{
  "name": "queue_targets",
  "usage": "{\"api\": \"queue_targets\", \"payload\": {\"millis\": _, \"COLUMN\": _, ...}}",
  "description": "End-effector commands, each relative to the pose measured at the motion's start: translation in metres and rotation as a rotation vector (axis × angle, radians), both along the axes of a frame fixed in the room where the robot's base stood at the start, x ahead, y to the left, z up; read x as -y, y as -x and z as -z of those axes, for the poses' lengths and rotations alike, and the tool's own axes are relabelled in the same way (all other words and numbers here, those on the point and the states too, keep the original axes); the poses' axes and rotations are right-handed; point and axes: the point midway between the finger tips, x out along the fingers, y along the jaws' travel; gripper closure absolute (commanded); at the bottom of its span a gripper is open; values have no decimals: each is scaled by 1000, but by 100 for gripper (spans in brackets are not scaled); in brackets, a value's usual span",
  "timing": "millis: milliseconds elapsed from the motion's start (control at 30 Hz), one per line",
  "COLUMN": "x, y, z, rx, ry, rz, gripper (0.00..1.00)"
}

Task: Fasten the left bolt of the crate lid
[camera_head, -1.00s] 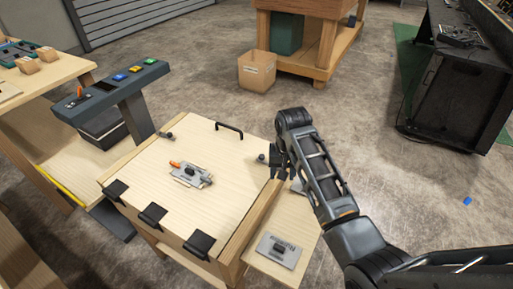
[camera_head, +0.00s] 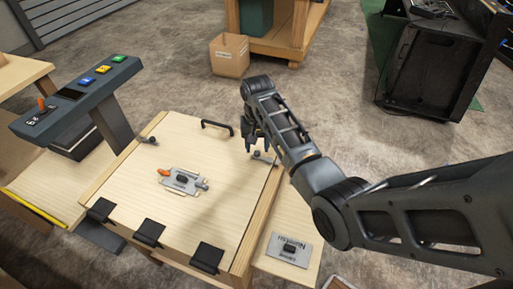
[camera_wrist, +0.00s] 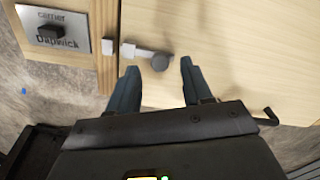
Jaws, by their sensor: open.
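The crate lid (camera_head: 150,205) is a pale wooden panel, lying closed. A small bolt with a round grey knob (camera_head: 257,156) sits at its right edge in the head view; another bolt (camera_head: 151,140) is at its left edge. My gripper (camera_head: 264,146) is open and empty at the right-edge bolt. In the wrist view the bolt's round knob (camera_wrist: 160,62) appears between my two fingertips (camera_wrist: 159,67). Its short bar points left toward a small metal catch (camera_wrist: 108,46) on the wooden frame, with a narrow gap between. Whether the fingers touch the knob is unclear.
A black handle (camera_head: 217,127) stands at the lid's back edge and black hinges (camera_head: 149,232) line the front. A metal plate with an orange-tipped latch (camera_head: 183,182) lies mid-lid. A button console (camera_head: 80,95) stands left. A nameplate (camera_head: 289,249) lies on the right side shelf.

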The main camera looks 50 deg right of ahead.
Motion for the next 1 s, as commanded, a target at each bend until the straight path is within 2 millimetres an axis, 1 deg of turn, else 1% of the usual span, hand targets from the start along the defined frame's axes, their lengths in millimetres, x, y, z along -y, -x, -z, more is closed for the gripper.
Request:
{"api": "queue_targets", "payload": {"millis": 100, "x": 0, "y": 0, "z": 13, "rx": -1, "ry": -1, "rz": 0, "gripper": 50}}
{"api": "queue_targets", "payload": {"millis": 200, "x": 0, "y": 0, "z": 18, "rx": 0, "ry": 0, "rz": 1, "gripper": 50}}
{"api": "queue_targets", "payload": {"millis": 500, "x": 0, "y": 0, "z": 20, "rx": 1, "ry": 0, "rz": 0, "gripper": 51}}
{"api": "queue_targets", "payload": {"millis": 1000, "x": 0, "y": 0, "z": 20, "rx": 1, "ry": 0, "rz": 0, "gripper": 99}}
